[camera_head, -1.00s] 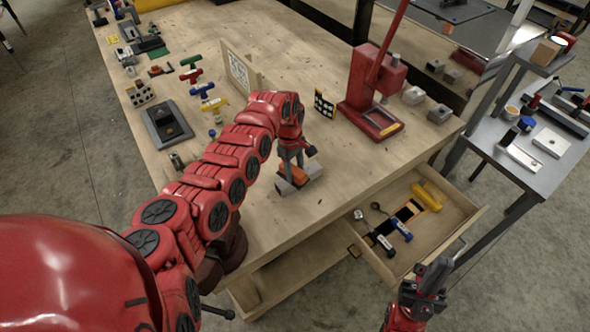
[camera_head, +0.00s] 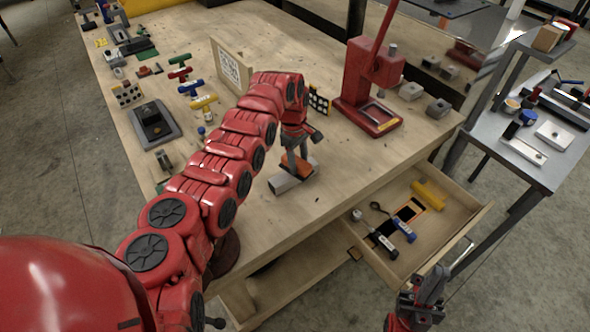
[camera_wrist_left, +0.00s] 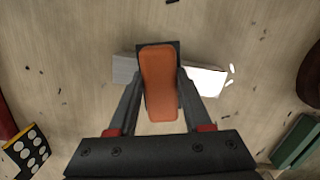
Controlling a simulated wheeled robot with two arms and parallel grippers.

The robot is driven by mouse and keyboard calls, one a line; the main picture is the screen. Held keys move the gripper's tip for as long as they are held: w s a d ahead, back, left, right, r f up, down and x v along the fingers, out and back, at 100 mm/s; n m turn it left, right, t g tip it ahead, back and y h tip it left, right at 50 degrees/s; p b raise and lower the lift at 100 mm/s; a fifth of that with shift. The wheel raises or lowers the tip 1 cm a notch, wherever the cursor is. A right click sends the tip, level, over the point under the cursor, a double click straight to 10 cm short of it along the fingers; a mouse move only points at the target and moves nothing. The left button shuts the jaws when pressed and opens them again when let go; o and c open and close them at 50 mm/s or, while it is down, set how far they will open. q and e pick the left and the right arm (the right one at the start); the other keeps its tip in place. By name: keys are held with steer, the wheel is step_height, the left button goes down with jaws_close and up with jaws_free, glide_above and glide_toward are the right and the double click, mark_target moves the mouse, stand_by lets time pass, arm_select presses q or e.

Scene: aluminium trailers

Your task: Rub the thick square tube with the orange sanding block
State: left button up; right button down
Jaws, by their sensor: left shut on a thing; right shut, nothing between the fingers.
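The thick square tube (camera_head: 282,184) is a short grey metal piece lying on the workbench near its front edge. The orange sanding block (camera_head: 302,168) lies over the tube, nearer its right end in the head view. My left gripper (camera_head: 292,164) points down and is shut on the block. In the left wrist view the orange block (camera_wrist_left: 159,82) lies crosswise over the tube, whose bright end (camera_wrist_left: 206,80) shows on the right. The block hides the tube's middle. My right gripper (camera_head: 434,288) is shut and empty, low in front of the drawer.
The open drawer (camera_head: 468,214) holds a yellow object (camera_head: 428,195) and several hand tools. A red press (camera_head: 368,112) stands behind the tube. A grey tray (camera_head: 173,133), coloured T-handles and a white panel (camera_head: 230,70) stand further left. Bench around the tube is clear.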

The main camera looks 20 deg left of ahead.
mark_target(280, 183)
arm_select(q)
steer(key=shift+w+d, duration=0.15)
steer(key=s+p, duration=0.1)
steer(key=p, duration=0.1)
steer(key=shift+a+p, duration=0.3)
steer(key=shift+a, duration=0.05)
steer(key=shift+s+a+p, duration=0.4)
steer(key=shift+s+p, duration=0.25)
steer(key=shift+p, duration=0.55)
steer(key=shift+s+a+f+p, duration=0.25)
steer(key=shift+s+a+p, duration=0.1)
steer(key=shift+s+p, duration=0.15)
steer(key=shift+s+a+r+p, duration=0.2)
steer(key=shift+s+a+p, duration=0.4)
steer(key=shift+p, duration=0.45)
steer(key=shift+s+a+p, duration=0.35)
steer(key=shift+s+p, duration=0.1)
steer(key=shift+s, duration=0.25)
steer(key=shift+s+a+f, duration=0.15)
steer(key=shift+s+a, duration=0.05)
steer(key=shift+a, duration=0.05)
